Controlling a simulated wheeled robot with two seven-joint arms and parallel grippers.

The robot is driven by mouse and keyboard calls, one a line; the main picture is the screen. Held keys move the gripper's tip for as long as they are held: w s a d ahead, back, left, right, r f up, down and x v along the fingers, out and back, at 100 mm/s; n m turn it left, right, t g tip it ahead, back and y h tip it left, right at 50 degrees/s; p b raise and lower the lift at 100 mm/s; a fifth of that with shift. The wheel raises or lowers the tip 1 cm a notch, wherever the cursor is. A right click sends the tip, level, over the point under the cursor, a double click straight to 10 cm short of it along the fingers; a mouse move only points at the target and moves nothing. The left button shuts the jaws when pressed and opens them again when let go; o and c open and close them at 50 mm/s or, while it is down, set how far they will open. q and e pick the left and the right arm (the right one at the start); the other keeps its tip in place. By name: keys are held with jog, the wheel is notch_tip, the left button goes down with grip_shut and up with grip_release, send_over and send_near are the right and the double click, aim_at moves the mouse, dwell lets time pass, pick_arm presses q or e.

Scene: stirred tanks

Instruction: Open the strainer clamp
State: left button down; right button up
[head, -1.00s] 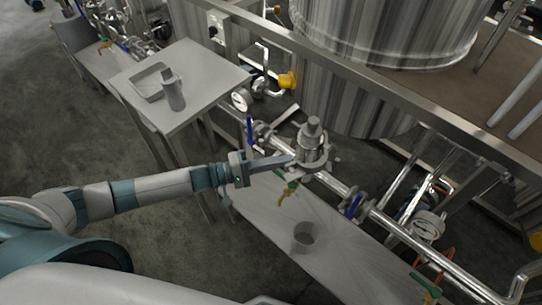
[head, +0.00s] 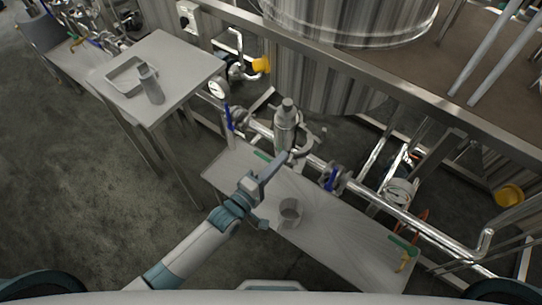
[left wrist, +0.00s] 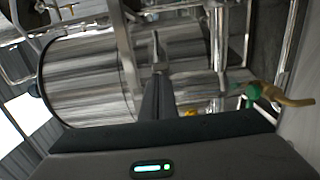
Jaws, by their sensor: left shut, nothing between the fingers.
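The strainer (head: 285,128) is an upright steel cylinder with a narrower top, set in the pipe line over the low bench. Its clamp (head: 308,143) shows as a curved steel piece at the strainer's right side, with one end sticking out to the right. It looks swung out from the body, though its far side is hidden. My left gripper (head: 281,157) is shut and empty, its fingertips just below and in front of the strainer's base. I cannot tell whether they touch it. The closed fingers (left wrist: 157,48) also show in the left wrist view. My right gripper is not in view.
A metal cup (head: 290,212) stands on the low bench (head: 345,235). A blue-handled valve (head: 331,179) is right of the strainer, another (head: 229,118) left. A green-handled brass valve (left wrist: 268,95) is near the fingers in the wrist view. A side table (head: 185,65) holds a tray and bottle.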

pick_arm(q)
jog(key=shift+s+d, duration=0.15)
jog(key=shift+d, duration=0.25)
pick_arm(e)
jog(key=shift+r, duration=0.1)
pick_arm(q)
jog(key=shift+s, duration=0.1)
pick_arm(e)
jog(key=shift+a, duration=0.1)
